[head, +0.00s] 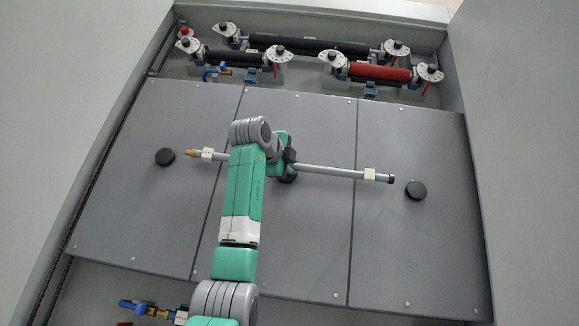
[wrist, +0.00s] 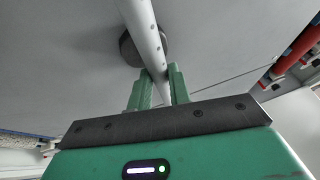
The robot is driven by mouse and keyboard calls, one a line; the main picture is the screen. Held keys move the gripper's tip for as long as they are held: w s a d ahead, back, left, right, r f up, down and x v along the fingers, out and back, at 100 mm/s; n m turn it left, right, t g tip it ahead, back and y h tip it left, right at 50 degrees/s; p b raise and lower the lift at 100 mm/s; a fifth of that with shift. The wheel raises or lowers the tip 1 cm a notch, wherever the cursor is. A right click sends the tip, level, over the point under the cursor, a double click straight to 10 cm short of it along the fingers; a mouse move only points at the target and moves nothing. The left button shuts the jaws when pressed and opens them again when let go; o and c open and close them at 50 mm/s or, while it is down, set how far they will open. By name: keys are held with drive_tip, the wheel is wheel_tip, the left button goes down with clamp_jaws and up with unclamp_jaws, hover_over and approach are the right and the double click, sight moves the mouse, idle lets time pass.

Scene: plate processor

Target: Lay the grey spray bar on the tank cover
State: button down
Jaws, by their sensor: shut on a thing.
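The grey spray bar (head: 330,171) is a long thin pipe with a brass tip at its left end, a dark cap at its right end and two white blocks. It lies crosswise over the grey tank cover (head: 410,245), roughly level. My gripper (head: 289,158) is shut on the bar near its middle. In the wrist view the bar (wrist: 146,30), with small holes along it, runs between the fingers of my gripper (wrist: 160,88). Whether the bar touches the cover or hangs just above it, I cannot tell. My arm hides part of the bar's left half.
Black knobs stand on the cover at left (head: 165,156), right (head: 416,190) and beneath the bar's middle (head: 287,178). Black rollers (head: 305,45) and a red roller (head: 380,73) sit in the bay behind. A blue-and-brass fitting (head: 140,307) is at front left. High walls flank both sides.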

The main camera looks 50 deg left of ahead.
drive_tip(key=shift+f, duration=1.2)
drive_tip(key=shift+f, duration=0.2)
drive_tip(key=c, duration=1.6)
unclamp_jaws()
drive_tip(key=shift+r, duration=0.1)
drive_tip(key=v, duration=1.2)
drive_tip(key=shift+s+r, duration=0.1)
